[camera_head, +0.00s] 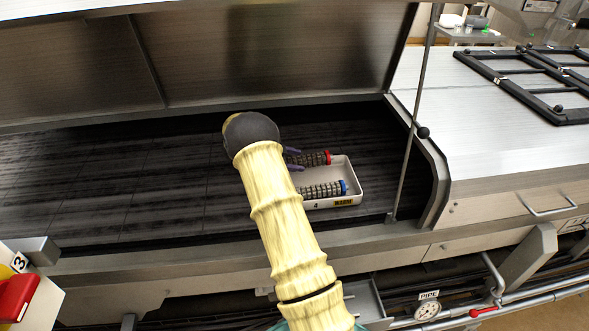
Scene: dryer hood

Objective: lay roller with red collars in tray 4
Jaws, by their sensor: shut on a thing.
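The roller with red collars (313,159) is grey and ribbed, with a red collar at its right end; my arm hides its left end. My gripper (296,160), with purplish fingers partly hidden behind the sleeved arm, is shut on it. Tray 4 (353,179) is white, marked "4" and "WARM" on its front wall, and lies on the dark slatted bed. The roller is over the tray's far part, roughly level; I cannot tell whether it touches the tray floor.
A similar roller with a blue collar (322,190) lies along the near side of tray 4. The raised hood (270,50) stands behind, and a thin rod (409,150) rises right of the tray. The dark bed (110,190) is clear on the left.

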